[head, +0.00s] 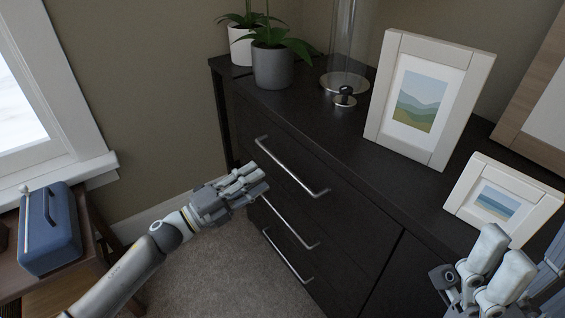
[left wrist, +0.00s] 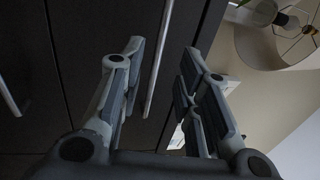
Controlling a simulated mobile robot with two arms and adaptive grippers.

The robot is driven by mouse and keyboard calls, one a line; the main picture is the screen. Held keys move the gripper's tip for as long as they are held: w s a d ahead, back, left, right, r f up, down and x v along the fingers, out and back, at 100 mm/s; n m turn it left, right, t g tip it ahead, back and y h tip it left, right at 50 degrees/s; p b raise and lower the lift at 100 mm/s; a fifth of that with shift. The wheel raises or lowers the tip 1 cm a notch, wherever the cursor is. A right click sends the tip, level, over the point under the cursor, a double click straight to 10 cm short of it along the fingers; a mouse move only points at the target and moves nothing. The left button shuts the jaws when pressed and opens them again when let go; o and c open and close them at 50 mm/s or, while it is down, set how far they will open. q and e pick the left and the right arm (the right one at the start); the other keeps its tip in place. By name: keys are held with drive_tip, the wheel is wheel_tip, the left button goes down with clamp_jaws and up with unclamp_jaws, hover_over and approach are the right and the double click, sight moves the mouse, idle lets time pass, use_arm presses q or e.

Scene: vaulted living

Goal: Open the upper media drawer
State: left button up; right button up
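The upper media drawer is the top front of the dark cabinet, with a long metal bar handle (head: 292,170). The drawer looks closed, flush with the fronts below. My left gripper (head: 262,178) is in front of it, near the handle's left end. In the left wrist view my left gripper (left wrist: 158,68) is open, its two fingers apart and empty. A bar handle (left wrist: 160,50) shows in the gap between the fingers, beyond them; I cannot tell whether they touch it. My right gripper (head: 503,255) is at the lower right, fingers apart, holding nothing visible.
Two lower bar handles (head: 290,225) (head: 287,258) sit beneath. On the cabinet top stand potted plants (head: 272,66), a glass cylinder (head: 347,45) and picture frames (head: 432,100) (head: 497,200). A blue box (head: 50,232) sits on a wooden table at left. Carpet (head: 215,270) before the drawers is clear.

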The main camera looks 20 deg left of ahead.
sight(280, 161)
use_arm(q)
drive_tip(key=b+x, duration=0.1)
drive_tip(key=x, duration=0.7)
drive_tip(key=shift+f, duration=0.1)
clamp_jaws()
